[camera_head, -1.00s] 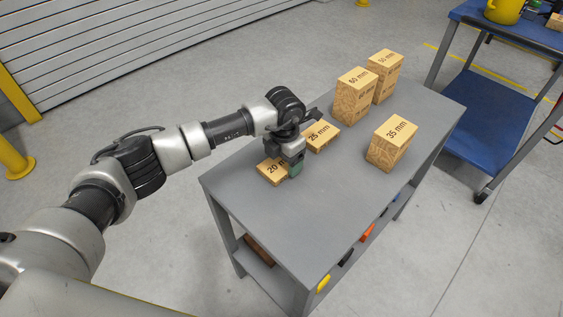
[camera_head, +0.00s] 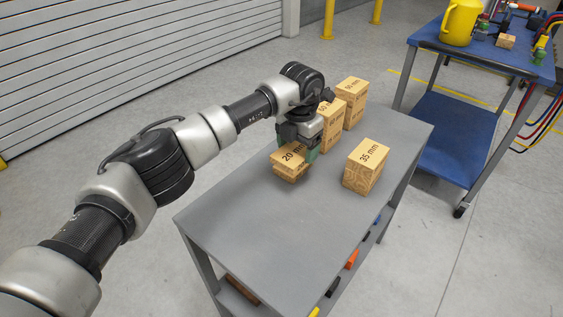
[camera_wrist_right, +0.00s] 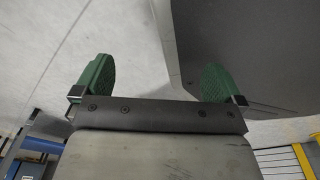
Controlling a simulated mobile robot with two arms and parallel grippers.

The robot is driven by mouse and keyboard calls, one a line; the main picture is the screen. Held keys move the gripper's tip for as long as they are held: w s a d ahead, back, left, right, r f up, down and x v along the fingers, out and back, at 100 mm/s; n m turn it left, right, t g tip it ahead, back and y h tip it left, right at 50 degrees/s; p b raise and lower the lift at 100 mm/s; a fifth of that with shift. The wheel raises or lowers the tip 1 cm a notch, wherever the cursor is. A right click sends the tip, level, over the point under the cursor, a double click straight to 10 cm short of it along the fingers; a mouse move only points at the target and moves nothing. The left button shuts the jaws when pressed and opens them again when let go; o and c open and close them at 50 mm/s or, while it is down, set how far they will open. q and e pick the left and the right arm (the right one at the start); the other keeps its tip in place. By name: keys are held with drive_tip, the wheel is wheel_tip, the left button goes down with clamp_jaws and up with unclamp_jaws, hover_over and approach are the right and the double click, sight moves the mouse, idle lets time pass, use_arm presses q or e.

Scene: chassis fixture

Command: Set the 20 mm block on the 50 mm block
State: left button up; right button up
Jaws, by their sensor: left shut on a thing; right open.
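The 20 mm block (camera_head: 291,153) is a flat wooden block with its label up, in the head view. My left gripper (camera_head: 303,148) points down and is shut on it. The 20 mm block is over the spot of the 25 mm block, which is mostly hidden; I cannot tell whether they touch. Two tall wooden blocks stand behind the left gripper: a nearer one (camera_head: 330,122), partly hidden by it, and a farther one (camera_head: 352,106). My right gripper (camera_wrist_right: 158,72) is open and empty in the right wrist view.
The blocks stand on a grey table (camera_head: 255,235); its near left part is clear. The 35 mm block (camera_head: 364,170) stands right of the left gripper. A blue cart (camera_head: 480,48) with a yellow jug (camera_head: 459,24) and other items stands at the right.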

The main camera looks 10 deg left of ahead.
sight(303, 147)
use_arm(q)
drive_tip(key=shift+w+d+r, duration=0.3)
drive_tip(key=shift+d+r, duration=0.1)
drive_tip(key=shift+d, duration=0.05)
drive_tip(key=shift+d+r, duration=0.1)
drive_tip(key=shift+r, duration=0.25)
wheel_tip(303, 147, up, 3)
drive_tip(key=shift+p, duration=1.15)
wheel_tip(303, 147, up, 8)
drive_tip(key=p, duration=0.5)
use_arm(e)
drive_tip(key=s+r, duration=0.4)
drive_tip(key=r, duration=0.1)
drive_tip(key=shift+d+r, duration=0.25)
drive_tip(key=shift+d, duration=0.1)
use_arm(q)
drive_tip(key=shift+f, duration=0.2)
